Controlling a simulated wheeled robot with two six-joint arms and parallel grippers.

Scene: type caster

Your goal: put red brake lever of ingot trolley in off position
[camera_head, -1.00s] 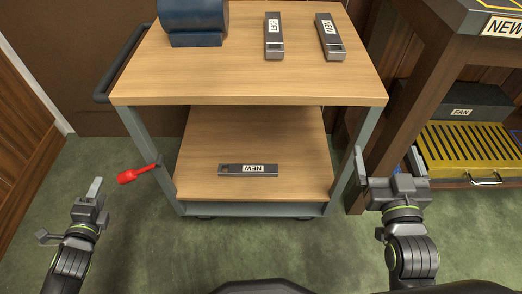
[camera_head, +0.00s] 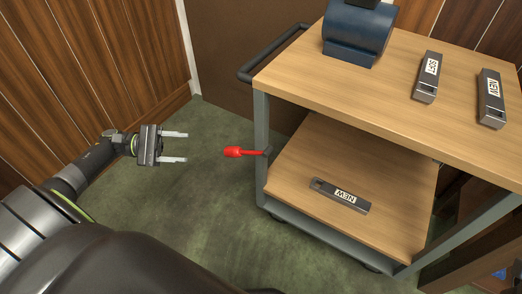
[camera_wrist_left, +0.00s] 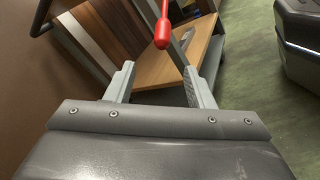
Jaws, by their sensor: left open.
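The red brake lever (camera_head: 240,152) sticks out to the left from the near left post of the ingot trolley (camera_head: 262,130), roughly level. My left gripper (camera_head: 187,147) is open and empty to the left of the lever's tip, its two fingers pointing right at it with a gap between. In the left wrist view the lever (camera_wrist_left: 162,32) shows ahead, above and between the open fingertips (camera_wrist_left: 160,80), not touching them. My right gripper is out of view.
A blue machine part (camera_head: 358,35) and ingots labelled "SSY" (camera_head: 428,77) and "NEW" (camera_head: 491,98) are on the trolley top. Another "NEW" ingot (camera_head: 340,195) lies on the lower shelf. Wood-panelled walls (camera_head: 90,60) stand behind; green floor (camera_head: 215,200) is clear around the lever.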

